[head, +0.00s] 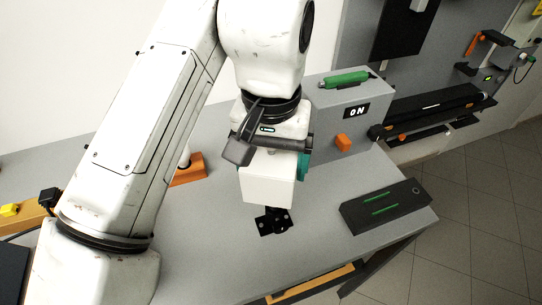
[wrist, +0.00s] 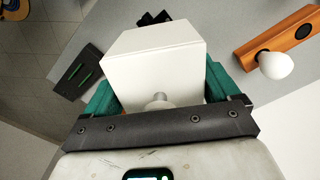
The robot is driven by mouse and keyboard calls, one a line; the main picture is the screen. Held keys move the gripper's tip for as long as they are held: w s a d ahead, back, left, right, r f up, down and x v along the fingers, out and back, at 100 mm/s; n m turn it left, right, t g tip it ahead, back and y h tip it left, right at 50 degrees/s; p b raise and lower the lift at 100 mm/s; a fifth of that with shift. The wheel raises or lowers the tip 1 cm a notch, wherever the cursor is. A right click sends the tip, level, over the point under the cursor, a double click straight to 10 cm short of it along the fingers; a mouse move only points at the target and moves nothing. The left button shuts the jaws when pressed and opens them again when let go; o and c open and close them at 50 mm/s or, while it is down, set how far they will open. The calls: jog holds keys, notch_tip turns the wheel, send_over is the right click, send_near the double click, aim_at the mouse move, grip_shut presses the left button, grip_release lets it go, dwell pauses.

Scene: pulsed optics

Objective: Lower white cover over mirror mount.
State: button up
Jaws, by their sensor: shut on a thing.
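The white cover (head: 267,182) is a box-shaped cap held below my gripper (head: 273,160) in the head view. In the wrist view the cover (wrist: 155,62) sits between the green fingers of my gripper (wrist: 158,92), with a small round knob on its near face. My gripper is shut on it. The black mirror mount (head: 272,221) stands on the grey table just below the cover; its upper part is hidden. A bit of the mount (wrist: 154,18) shows past the cover's edge in the wrist view. I cannot tell whether the cover touches it.
A dark block with green strips (head: 386,206) lies to the right on the table (head: 330,245). A grey box with an ON display (head: 340,112) and orange knob stands behind. An orange base with a white post (head: 188,170) is at the left. The table's front middle is clear.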

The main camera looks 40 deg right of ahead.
jog(key=shift+f, duration=0.25)
jog(key=o, duration=1.4)
jog(key=shift+c, duration=0.2)
jog(key=shift+r, duration=0.15)
notch_tip(320, 180, up, 10)
jog(key=p, duration=1.1)
jog(key=shift+r, duration=0.25)
